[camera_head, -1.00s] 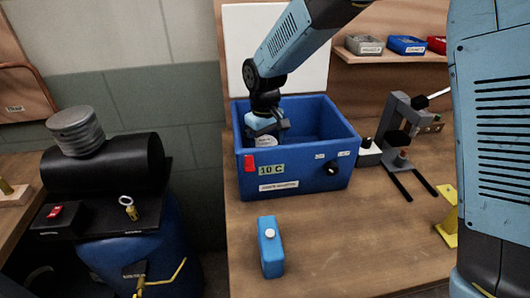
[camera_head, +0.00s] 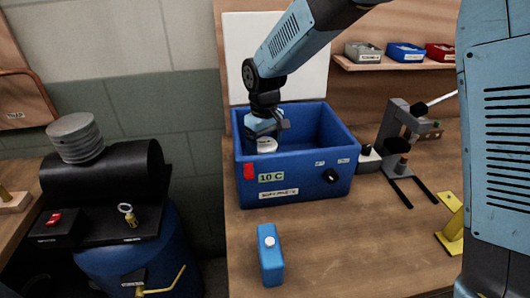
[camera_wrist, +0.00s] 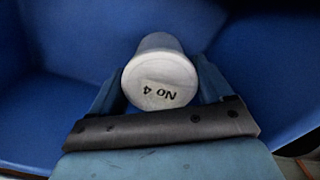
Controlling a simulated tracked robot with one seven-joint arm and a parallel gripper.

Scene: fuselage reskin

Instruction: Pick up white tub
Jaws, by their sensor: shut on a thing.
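In the head view the top of the tub (camera_head: 266,146) shows just below my gripper (camera_head: 267,130), within the blue box. My gripper is shut on the tub. The blue box (camera_head: 300,180) is open at the top and has a "10 C" display on its front. The tub's underside is hidden by the front wall, so I cannot tell whether it touches the box floor.
A blue bottle (camera_head: 270,258) with a white cap stands in front of the box. A white lid panel (camera_head: 262,60) rises behind the box. Bins (camera_head: 405,52) sit on the shelf.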

